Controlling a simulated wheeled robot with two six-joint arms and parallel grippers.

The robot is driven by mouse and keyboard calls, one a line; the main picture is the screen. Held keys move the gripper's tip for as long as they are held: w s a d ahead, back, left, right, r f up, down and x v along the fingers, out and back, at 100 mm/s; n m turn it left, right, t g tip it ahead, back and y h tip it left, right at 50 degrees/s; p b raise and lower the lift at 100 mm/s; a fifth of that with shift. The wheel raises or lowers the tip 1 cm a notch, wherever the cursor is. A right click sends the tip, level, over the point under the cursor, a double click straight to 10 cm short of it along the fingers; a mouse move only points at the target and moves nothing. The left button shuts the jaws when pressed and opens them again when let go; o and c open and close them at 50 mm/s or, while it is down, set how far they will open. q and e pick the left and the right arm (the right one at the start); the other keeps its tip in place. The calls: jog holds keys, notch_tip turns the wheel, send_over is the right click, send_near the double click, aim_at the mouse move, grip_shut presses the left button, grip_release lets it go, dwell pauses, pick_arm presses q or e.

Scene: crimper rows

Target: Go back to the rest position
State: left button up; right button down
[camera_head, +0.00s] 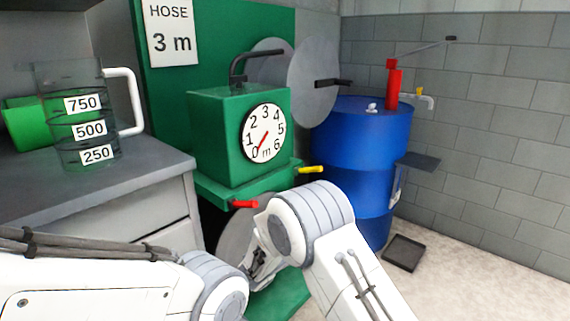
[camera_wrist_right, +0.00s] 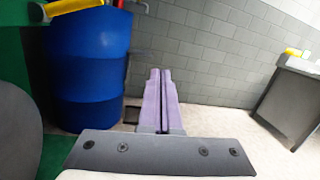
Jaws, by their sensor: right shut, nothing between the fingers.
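My right gripper (camera_wrist_right: 160,74) shows in the right wrist view with its two fingers together and nothing between them. It points at the grey block wall, just right of the blue drum (camera_wrist_right: 88,65), apart from both. In the head view my right arm rises from the bottom, its rounded joint in front of the green hose machine (camera_head: 215,140); its fingers cannot be made out there. My left arm comes in low from the left. Its gripper is not seen.
The machine has a dial (camera_head: 263,133), a red lever (camera_head: 244,204) and a yellow lever (camera_head: 311,169). The blue drum (camera_head: 362,150) carries a red pump (camera_head: 394,85). A measuring jug (camera_head: 85,130) stands on the left counter (camera_head: 95,190). A black tray (camera_head: 404,253) lies on the floor.

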jog(key=s+d+m+g+y, duration=0.1)
jog(key=s+m+g+y, duration=0.3)
jog(key=s, duration=0.5)
jog(key=s+d+m+g+y, duration=0.1)
jog(key=s+d+m+g, duration=0.1)
jog(key=s+m+g, duration=0.6)
jog(key=s+a+f+m+y, duration=0.1)
jog(key=s+a+m+y, duration=0.4)
jog(key=s, duration=0.6)
jog(key=s+a+f+m+y, duration=0.1)
jog(key=s+a+m+y, duration=0.2)
jog(key=s+a+y, duration=0.55)
notch_tip(320, 180, up, 31)
jog(key=s+d+h+p, duration=0.2)
jog(key=p, duration=2.9)
jog(key=shift+s+d, duration=0.15)
jog(key=shift+d, duration=0.25)
